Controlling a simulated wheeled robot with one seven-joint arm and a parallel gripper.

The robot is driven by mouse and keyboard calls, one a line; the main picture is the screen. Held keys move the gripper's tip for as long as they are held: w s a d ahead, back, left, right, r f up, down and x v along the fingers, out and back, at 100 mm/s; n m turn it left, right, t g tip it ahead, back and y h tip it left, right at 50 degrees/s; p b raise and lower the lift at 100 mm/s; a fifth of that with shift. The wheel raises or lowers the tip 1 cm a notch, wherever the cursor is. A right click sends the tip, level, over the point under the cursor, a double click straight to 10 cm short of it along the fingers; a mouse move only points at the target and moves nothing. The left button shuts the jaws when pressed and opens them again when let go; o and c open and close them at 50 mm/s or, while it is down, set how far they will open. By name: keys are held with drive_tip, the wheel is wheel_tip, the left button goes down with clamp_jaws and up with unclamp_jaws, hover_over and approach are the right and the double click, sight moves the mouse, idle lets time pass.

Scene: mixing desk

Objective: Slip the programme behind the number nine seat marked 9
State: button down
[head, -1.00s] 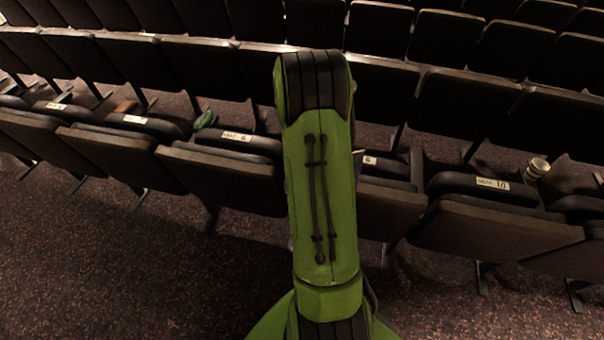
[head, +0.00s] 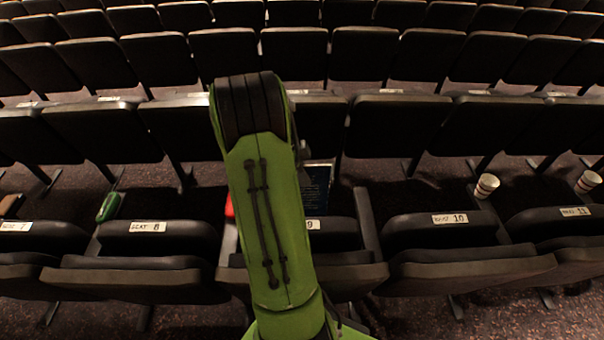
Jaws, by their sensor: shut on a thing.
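The seat marked 9 (head: 335,228) is right of the middle, its number label (head: 313,225) showing just right of my green arm. A dark blue programme (head: 318,182) with fine print stands upright above the rear of that seat. My arm covers its left part. My gripper is hidden behind my arm, so its fingers and their contact with the programme cannot be seen. I cannot tell whether the programme touches the seat or the row behind.
Seat 8 (head: 160,229) is to the left, with a green item (head: 109,207) behind it. Seat 10 (head: 445,222) is to the right, with a striped cup (head: 487,186) behind it. Another cup (head: 588,182) stands by seat 11 (head: 560,216). A red object (head: 229,207) peeks out left of my arm.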

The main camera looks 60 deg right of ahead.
wheel_tip(320, 180, down, 24)
drive_tip(key=b, duration=1.8)
drive_tip(key=shift+a, duration=0.2)
drive_tip(key=shift+r, duration=0.1)
drive_tip(key=shift+s+f, duration=0.1)
drive_tip(key=shift+f, duration=1.9)
drive_tip(key=c, duration=1.1)
unclamp_jaws()
wheel_tip(320, 180, up, 18)
drive_tip(key=p, duration=1.1)
drive_tip(key=shift+p, duration=0.3)
